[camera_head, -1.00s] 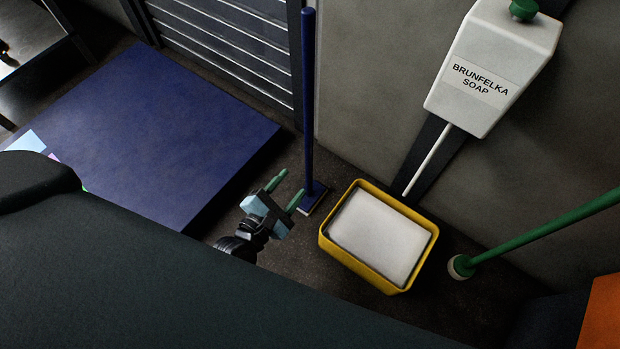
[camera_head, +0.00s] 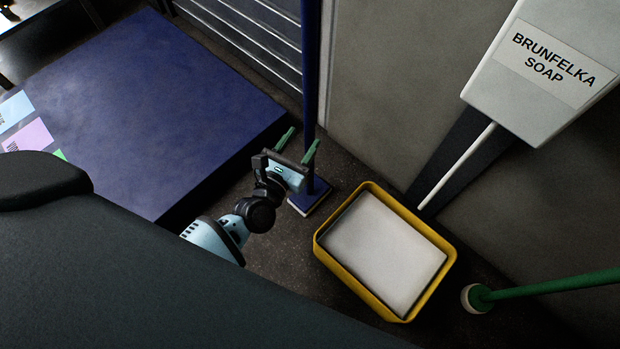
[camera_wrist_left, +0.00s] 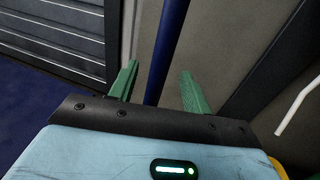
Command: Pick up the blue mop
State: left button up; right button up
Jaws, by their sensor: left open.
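The blue mop (camera_head: 310,75) stands upright by the wall, its flat blue head (camera_head: 309,195) with a pale edge resting on the dark floor. My left gripper (camera_head: 298,142) is open, with its two green fingers pointing toward the mop's handle. In the left wrist view the blue handle (camera_wrist_left: 167,50) shows between the two green fingers of the left gripper (camera_wrist_left: 160,85), apart from the right finger and nearer the left one. I cannot tell how deep the handle sits between them. My right gripper is not in view.
A yellow tub (camera_head: 331,258) with a whitish surface inside stands right of the mop head. A white soap dispenser (camera_head: 550,65) hangs above it. A green-handled tool (camera_head: 550,286) leans at the right. A large blue platform (camera_head: 150,100) fills the left. A grey slatted panel (camera_head: 250,35) stands behind.

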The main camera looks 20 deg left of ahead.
aim_at(314, 121)
pick_arm(q)
jog(key=shift+w+d, duration=0.1)
jog(key=shift+w, duration=0.9)
jog(key=w, duration=0.2)
jog(key=w+b, duration=0.1)
jog(key=w, duration=0.1)
jog(key=shift+w+d+r, duration=0.1)
jog(key=shift+w+d, duration=0.05)
jog(key=shift+d, duration=0.05)
jog(key=c, duration=0.9)
jog(key=shift+r, duration=0.2)
grip_shut()
